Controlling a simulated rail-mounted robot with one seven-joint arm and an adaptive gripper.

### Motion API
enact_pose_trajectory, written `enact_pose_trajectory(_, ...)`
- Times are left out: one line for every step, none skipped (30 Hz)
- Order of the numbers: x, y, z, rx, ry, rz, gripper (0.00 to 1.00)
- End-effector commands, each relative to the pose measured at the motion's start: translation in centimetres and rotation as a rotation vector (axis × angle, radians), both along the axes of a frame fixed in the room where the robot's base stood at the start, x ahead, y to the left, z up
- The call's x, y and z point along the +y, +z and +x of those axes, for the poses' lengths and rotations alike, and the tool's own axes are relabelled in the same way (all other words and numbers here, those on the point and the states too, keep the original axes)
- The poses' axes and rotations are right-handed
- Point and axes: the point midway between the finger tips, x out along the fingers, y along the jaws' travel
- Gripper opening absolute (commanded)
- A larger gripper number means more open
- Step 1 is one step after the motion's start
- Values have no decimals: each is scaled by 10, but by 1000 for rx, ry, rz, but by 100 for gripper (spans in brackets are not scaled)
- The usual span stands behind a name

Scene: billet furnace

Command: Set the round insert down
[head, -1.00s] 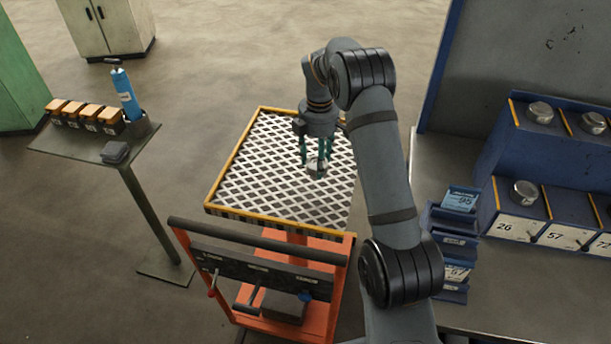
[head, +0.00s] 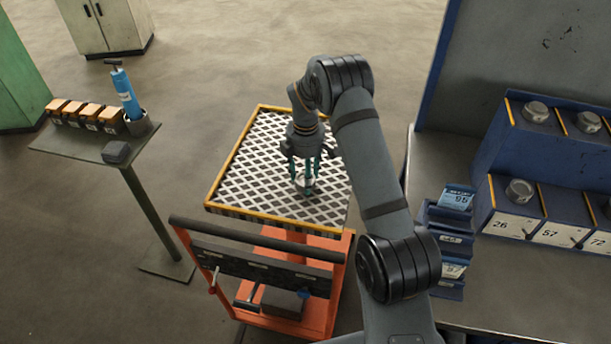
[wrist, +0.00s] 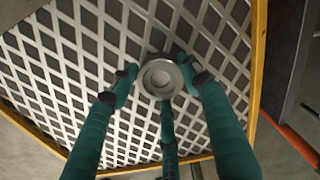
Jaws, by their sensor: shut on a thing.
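The round insert (wrist: 160,77) is a silver disc with a stepped, recessed centre. In the wrist view it sits between the dark pads of my gripper (wrist: 158,82), whose green fingers are shut on it. In the head view my gripper (head: 305,184) points down over the grated tabletop (head: 262,165) of the orange cart, and the insert (head: 304,183) shows small between the fingertips. It is low over the grating, right of its middle. I cannot tell whether it touches the grating.
The grating has a yellow rim (head: 235,150) and is otherwise clear. A small stand (head: 85,148) with orange-topped blocks and a blue canister (head: 125,93) is at the left. At the right, a bench (head: 540,285) carries blue numbered racks (head: 548,190) with similar silver pieces.

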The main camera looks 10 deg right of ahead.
Motion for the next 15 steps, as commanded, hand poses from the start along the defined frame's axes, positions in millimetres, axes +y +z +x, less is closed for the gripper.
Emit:
enact_pose_trajectory(0, -2, 1, -2, 0, 0, 0)
enact_pose_trajectory(0, -3, 1, -2, 0, 0, 0)
enact_pose_trajectory(0, -2, 0, 0, 0, 0, 50)
enact_pose_trajectory(0, -2, 0, 0, 0, 0, 51)
enact_pose_trajectory(0, -2, 0, 0, 0, 0, 53)
enact_pose_trajectory(0, -2, 0, 0, 0, 0, 55)
enact_pose_trajectory(0, -2, 0, 0, 0, 0, 57)
enact_pose_trajectory(0, -2, 0, 0, 0, 0, 59)
enact_pose_trajectory(0, -2, 0, 0, 0, 0, 61)
enact_pose_trajectory(0, -2, 0, 0, 0, 0, 63)
enact_pose_trajectory(0, -2, 0, 0, 0, 0, 65)
enact_pose_trajectory(0, -2, 0, 0, 0, 0, 66)
enact_pose_trajectory(0, -2, 0, 0, 0, 0, 66)
enact_pose_trajectory(0, -2, 0, 0, 0, 0, 66)
enact_pose_trajectory(0, -2, 0, 0, 0, 0, 66)
